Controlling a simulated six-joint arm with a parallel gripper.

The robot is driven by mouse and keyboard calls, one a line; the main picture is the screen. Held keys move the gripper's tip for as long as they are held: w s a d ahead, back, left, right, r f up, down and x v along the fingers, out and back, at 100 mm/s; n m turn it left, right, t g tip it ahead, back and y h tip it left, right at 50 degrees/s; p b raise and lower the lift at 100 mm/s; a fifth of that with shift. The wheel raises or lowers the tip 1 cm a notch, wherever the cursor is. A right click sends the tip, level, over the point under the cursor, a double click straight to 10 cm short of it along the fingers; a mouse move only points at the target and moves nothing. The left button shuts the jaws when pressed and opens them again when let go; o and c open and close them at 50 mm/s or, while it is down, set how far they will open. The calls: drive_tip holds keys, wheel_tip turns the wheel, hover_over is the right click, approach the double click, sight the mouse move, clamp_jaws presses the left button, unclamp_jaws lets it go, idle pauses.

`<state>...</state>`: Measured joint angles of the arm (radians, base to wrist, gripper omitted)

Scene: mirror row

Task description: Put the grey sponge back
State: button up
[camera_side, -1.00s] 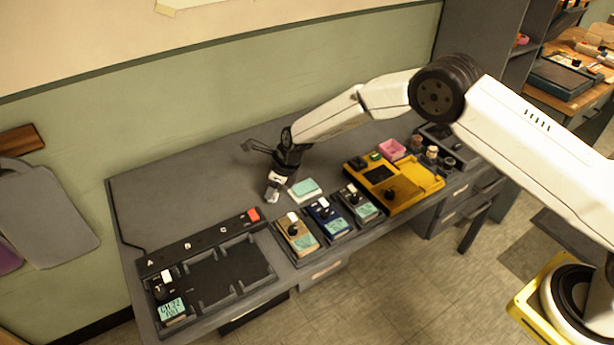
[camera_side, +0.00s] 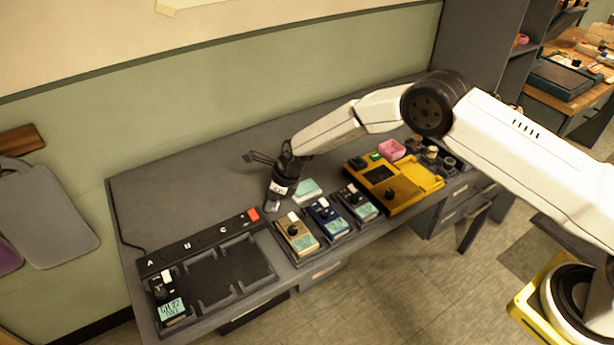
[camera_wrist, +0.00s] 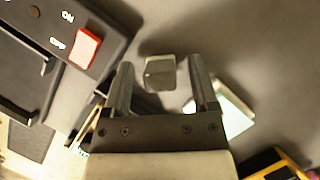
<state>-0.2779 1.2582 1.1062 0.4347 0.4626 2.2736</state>
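A small grey block, which looks like the grey sponge (camera_wrist: 160,73), lies on the desk in the wrist view. It sits between and just beyond the tips of my gripper (camera_wrist: 160,80). The two fingers are spread wide, with a clear gap on each side of the block. In the side view my gripper (camera_side: 272,205) points down, low over the desk behind the row of small boxes. I cannot tell the sponge apart from the fingertips there. No marked place for the sponge can be made out.
A pale teal-topped pad (camera_side: 307,190) lies right of my gripper. A dark rack with a red switch (camera_side: 253,215) stands to the left. Tan (camera_side: 297,236), blue (camera_side: 327,217) and dark (camera_side: 358,202) boxes line the front. A yellow unit (camera_side: 395,188) and pink container (camera_side: 391,149) stand right.

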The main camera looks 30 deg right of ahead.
drive_tip(key=shift+r, duration=0.2)
drive_tip(key=v, duration=1.2)
idle(0.4)
idle(0.5)
drive_tip(key=s+d+r+n+h, duration=0.1)
drive_tip(key=s+d+r+n, duration=0.1)
drive_tip(key=s+d+n, duration=0.3)
drive_tip(key=s+d+r+n+h, duration=0.1)
drive_tip(key=s+d+r+n, duration=0.2)
drive_tip(key=s+n, duration=1)
drive_tip(key=s+d+r+n+h, duration=0.1)
drive_tip(key=s+d+r+n, duration=0.1)
drive_tip(key=s+d+n, duration=0.7)
drive_tip(key=shift+s+r+g, duration=0.3)
drive_tip(key=shift+s, duration=0.4)
